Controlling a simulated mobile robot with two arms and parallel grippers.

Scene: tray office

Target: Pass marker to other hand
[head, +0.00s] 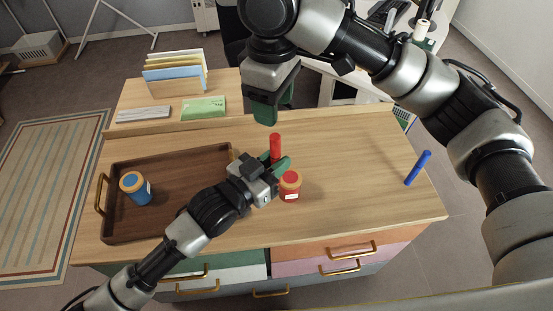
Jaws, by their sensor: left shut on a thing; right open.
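A red marker (275,146) stands roughly upright between the fingers of my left gripper (275,163), which is shut on it over the middle of the desk. The marker's lower end is hidden by the gripper. My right gripper (268,108) is open and empty, pointing down just above and behind the marker's top, apart from it in the picture. A blue marker (417,168) is at the right side of the desk.
A red jar (290,186) with a wooden lid stands just right of my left gripper. A brown tray (122,232) at left holds a blue jar (135,188). A file rack (175,75), a green box (204,108) and a grey item (143,114) are on the raised back shelf. Desk space at right is mostly clear.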

